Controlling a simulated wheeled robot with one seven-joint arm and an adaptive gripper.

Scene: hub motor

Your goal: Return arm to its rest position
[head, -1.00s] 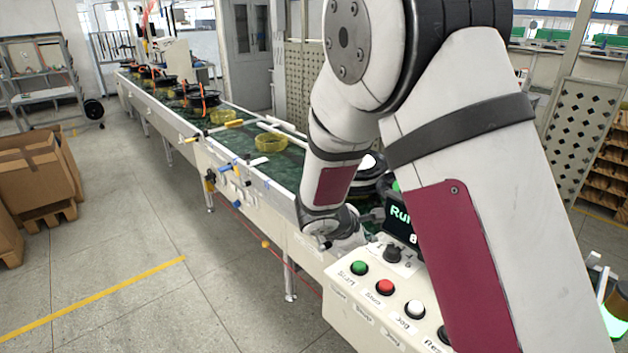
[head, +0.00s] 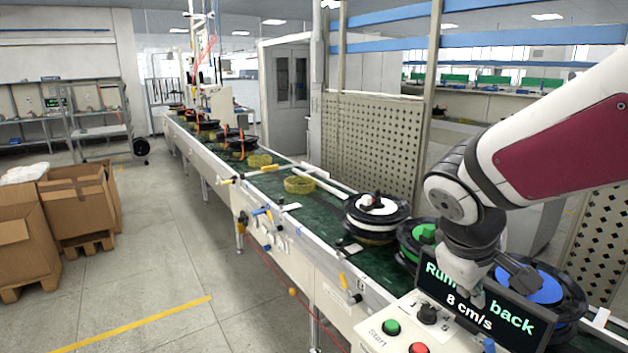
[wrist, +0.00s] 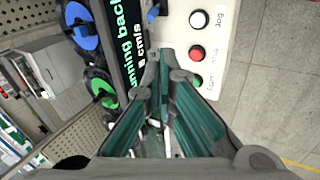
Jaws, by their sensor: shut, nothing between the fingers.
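My arm (head: 560,140) reaches in from the right in the head view, with the wrist bent downward. My gripper (head: 478,305) hangs over the control box, in front of the display (head: 490,315) reading "Running back 8 cm/s". In the wrist view my gripper's fingers (wrist: 160,70) come together at their tips with nothing between them. The control box (wrist: 185,45) lies beyond them, with white, red and green buttons. I cannot tell whether the fingers touch the box.
The green conveyor (head: 270,185) runs from front right to far left, carrying hub motors with white (head: 375,205), green (head: 425,232) and blue (head: 530,284) centres. Yellow rings (head: 298,184) lie farther along it. Cardboard boxes (head: 85,205) stand left. The floor between is clear.

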